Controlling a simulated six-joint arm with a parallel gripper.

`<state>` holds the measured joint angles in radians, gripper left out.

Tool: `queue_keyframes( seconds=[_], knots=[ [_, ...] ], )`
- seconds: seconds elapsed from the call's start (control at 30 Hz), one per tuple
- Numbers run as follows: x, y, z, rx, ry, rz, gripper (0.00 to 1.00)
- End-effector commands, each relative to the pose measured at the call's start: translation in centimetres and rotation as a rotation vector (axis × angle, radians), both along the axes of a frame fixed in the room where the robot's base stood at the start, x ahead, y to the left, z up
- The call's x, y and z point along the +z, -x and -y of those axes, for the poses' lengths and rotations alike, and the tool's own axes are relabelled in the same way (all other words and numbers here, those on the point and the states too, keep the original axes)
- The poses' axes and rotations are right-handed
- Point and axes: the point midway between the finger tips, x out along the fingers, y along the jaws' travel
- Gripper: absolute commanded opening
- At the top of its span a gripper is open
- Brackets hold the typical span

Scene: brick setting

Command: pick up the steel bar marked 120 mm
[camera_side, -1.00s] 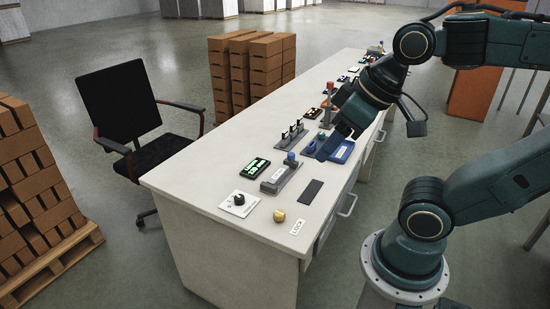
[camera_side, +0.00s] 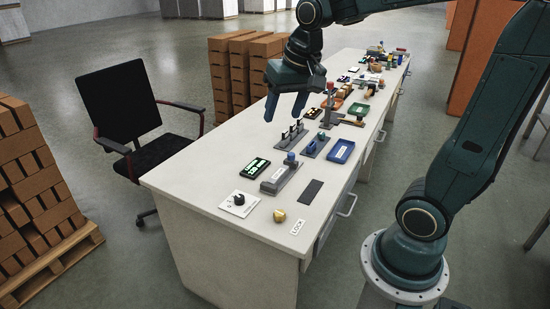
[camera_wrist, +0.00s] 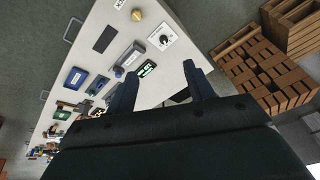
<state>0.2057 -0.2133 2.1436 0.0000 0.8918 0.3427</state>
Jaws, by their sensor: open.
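In the wrist view my open gripper (camera_wrist: 160,88) spreads over the table's edge, with nothing between the fingers. No bar with a legible 120 mm mark shows; markings are too small to read, so I cannot tell which piece is the steel bar.
The white table (camera_side: 210,185) also holds a green-lit display (camera_side: 254,167), a grey device with a blue knob (camera_side: 280,178), a blue tray (camera_side: 341,151), a black pad (camera_side: 311,191), a yellow knob (camera_side: 279,215) and a dial plate (camera_side: 239,204). A black chair (camera_side: 125,105) stands left.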

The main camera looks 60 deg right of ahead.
Motion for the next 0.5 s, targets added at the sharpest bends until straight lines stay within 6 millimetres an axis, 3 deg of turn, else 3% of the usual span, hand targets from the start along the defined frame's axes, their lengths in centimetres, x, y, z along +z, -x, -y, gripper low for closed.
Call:
queue_keyframes(
  seconds=[0.5],
  knots=[
    [-5.6,-8.6,8.3,-0.391,-0.096,-0.106,0.53]
  ],
)
